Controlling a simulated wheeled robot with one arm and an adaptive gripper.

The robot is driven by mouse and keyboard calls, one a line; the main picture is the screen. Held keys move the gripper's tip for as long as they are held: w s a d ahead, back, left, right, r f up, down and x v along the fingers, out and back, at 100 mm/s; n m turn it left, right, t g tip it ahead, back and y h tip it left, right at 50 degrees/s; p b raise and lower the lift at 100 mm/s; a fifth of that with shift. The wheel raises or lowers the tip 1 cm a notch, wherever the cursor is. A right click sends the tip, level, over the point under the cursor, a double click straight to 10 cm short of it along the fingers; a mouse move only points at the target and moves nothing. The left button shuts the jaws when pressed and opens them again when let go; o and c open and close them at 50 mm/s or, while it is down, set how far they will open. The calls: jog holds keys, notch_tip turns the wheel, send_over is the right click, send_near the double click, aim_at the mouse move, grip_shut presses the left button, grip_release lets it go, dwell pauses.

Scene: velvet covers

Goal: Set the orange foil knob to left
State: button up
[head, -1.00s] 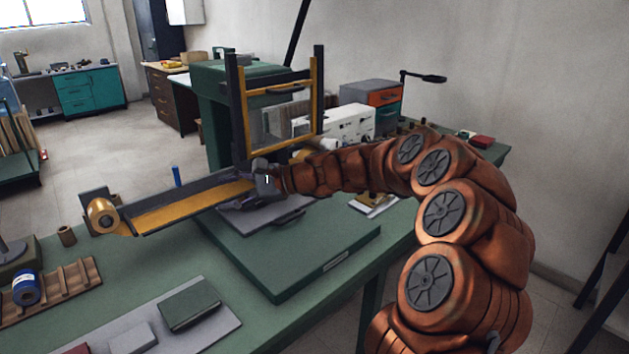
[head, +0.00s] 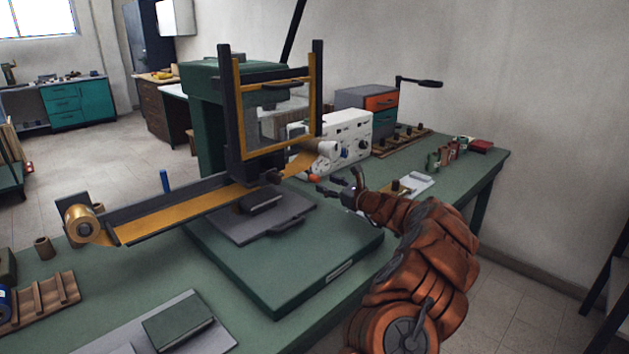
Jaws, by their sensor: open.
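The white control box (head: 352,128) stands on the bench behind the press, with several small knobs on its front face. A blue knob (head: 344,153) shows low on that face.
The green press (head: 205,110) with its black and yellow frame (head: 318,95) stands left of my gripper. An orange-drawer cabinet (head: 381,102) and racks stand behind right.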

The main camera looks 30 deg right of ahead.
aim_at(319, 180)
jog(key=x, duration=0.4)
jog(key=shift+w+a, duration=0.1)
jog(key=shift+w, duration=0.3)
jog(key=shift+w+a+p, duration=0.2)
jog(key=shift+w+p, duration=0.1)
jog(key=shift+w, duration=0.05)
grip_shut()
